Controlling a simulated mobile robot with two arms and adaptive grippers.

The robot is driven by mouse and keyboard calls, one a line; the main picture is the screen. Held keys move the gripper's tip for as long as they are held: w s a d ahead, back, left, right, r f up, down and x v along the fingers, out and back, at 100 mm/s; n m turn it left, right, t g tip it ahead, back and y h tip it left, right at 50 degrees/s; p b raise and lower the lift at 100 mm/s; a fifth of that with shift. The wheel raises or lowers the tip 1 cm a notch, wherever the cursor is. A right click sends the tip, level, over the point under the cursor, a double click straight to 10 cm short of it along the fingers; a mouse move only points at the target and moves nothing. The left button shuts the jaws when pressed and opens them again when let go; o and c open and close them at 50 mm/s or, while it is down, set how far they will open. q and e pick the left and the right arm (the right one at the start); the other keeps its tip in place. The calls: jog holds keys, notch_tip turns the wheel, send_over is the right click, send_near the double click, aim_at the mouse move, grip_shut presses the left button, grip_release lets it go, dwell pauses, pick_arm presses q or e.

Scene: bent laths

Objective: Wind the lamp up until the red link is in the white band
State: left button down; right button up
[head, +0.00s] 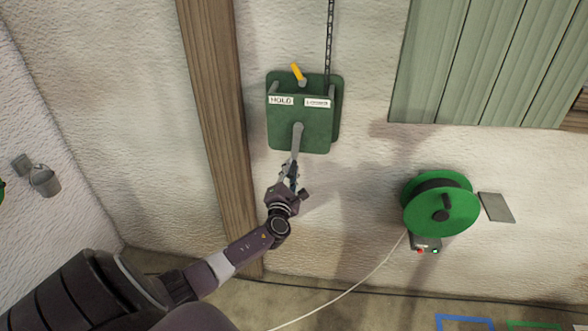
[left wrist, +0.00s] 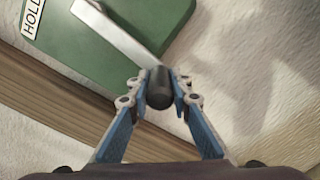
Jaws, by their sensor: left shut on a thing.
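A green winch box (head: 300,138) is fixed to the white wall. It has a "HOLD" label (head: 281,100), a second label (head: 317,103) too small to read surely, and a yellow lever (head: 297,73) on top tilted to the left. A grey crank arm (head: 297,139) hangs down from its front; it also shows in the left wrist view (left wrist: 115,32). My left gripper (head: 290,170) is shut on the dark crank handle (left wrist: 159,88) at the arm's lower end. A chain (head: 329,40) runs up from the box. No red link, white band or lamp shows. My right gripper is not in view.
A wooden post (head: 210,100) stands just left of the box. A green cable reel (head: 440,205) is on the wall at the right, with a white cable (head: 350,288) trailing down left. Green shutters (head: 490,65) are upper right.

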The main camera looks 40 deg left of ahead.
pick_arm(q)
jog(key=shift+a, duration=0.15)
jog(key=c, duration=1.7)
grip_release()
jog(key=shift+s, duration=0.15)
jog(key=shift+c, duration=0.2)
jog(key=shift+s+d, duration=0.15)
jog(key=shift+d, duration=0.05)
jog(key=v, duration=1.1)
jog(key=shift+s, duration=0.25)
jog(key=shift+d, duration=0.1)
